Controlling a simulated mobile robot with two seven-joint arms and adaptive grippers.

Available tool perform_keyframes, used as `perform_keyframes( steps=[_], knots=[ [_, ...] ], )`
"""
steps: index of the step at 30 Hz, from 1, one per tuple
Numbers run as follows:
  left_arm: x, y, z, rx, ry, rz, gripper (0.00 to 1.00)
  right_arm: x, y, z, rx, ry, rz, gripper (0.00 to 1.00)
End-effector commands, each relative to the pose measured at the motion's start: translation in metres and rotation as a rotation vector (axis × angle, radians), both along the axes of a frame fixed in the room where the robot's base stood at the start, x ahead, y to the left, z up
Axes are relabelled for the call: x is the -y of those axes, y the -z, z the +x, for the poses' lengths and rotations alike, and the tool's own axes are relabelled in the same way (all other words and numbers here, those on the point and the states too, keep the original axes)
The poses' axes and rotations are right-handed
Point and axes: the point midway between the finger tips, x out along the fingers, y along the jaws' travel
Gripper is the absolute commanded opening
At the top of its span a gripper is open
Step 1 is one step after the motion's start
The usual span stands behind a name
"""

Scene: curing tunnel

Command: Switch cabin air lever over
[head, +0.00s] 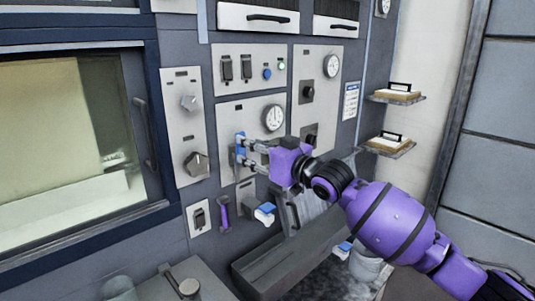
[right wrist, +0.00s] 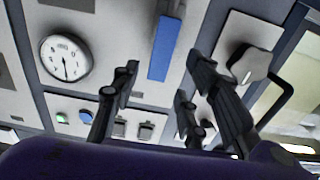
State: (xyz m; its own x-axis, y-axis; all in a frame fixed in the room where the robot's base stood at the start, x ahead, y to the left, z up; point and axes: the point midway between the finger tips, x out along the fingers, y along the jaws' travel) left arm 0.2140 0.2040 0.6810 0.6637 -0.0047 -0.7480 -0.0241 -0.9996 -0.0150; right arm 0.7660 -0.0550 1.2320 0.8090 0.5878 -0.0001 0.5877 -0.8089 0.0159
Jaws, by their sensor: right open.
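A narrow upright blue bar (head: 240,145) is on the grey panel left of a round gauge; it looks like the lever, but no label is readable. My right gripper (head: 243,149) is at this bar, its fingers pointing left at the panel. In the right wrist view the blue bar (right wrist: 166,48) shows between and beyond the spread fingertips (right wrist: 162,66). The fingers are apart, and I see no clear contact with the bar. My left gripper is not in view.
A gauge (head: 272,117) is close to the fingers. Two rotary knobs (head: 195,165) are left of the bar. Below are a purple handle (head: 223,212), a blue-and-white lever (head: 265,213) and a grey trough (head: 262,264). A window (head: 75,150) fills the left.

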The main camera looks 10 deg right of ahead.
Motion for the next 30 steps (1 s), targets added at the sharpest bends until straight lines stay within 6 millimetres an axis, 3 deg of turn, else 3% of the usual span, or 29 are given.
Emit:
perform_keyframes(
  steps=[3,10,24,29,30],
  knots=[
    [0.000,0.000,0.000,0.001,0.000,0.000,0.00,0.016,0.001,-0.021,0.000,0.001,-0.002,0.41],
    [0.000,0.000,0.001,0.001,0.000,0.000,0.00,0.034,0.001,-0.047,0.000,0.000,-0.001,0.41],
    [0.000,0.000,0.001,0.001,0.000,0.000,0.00,0.037,0.000,-0.051,0.008,0.001,-0.011,0.41],
    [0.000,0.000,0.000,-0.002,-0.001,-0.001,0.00,0.038,-0.009,-0.050,0.122,0.027,-0.116,0.41],
    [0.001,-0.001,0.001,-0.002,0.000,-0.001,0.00,0.037,0.005,-0.052,0.135,0.038,-0.139,0.41]
  ],
)
